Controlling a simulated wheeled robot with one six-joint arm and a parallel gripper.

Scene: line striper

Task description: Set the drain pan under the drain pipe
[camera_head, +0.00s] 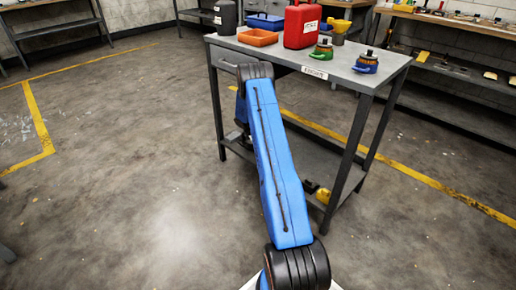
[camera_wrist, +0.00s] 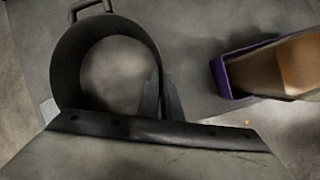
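A shallow orange tray (camera_head: 257,38) sits at the left front of the workbench top; I cannot tell whether it is the drain pan. In the wrist view a dark round open vessel (camera_wrist: 68,62) with a loop handle is seen from above, with a bare grey inside. Two narrow dark pieces, perhaps my fingertips (camera_wrist: 161,98), stand close together at its right rim. Whether they grip it is unclear. In the head view my blue arm hides my gripper. I cannot make out a drain pipe in either view.
The workbench (camera_head: 390,67) also holds a blue bin (camera_head: 266,20), a red can (camera_head: 301,26), a dark grey container (camera_head: 227,18) and small green and blue items. A purple-edged object (camera_wrist: 220,75) lies right in the wrist view. The floor left of my arm is clear.

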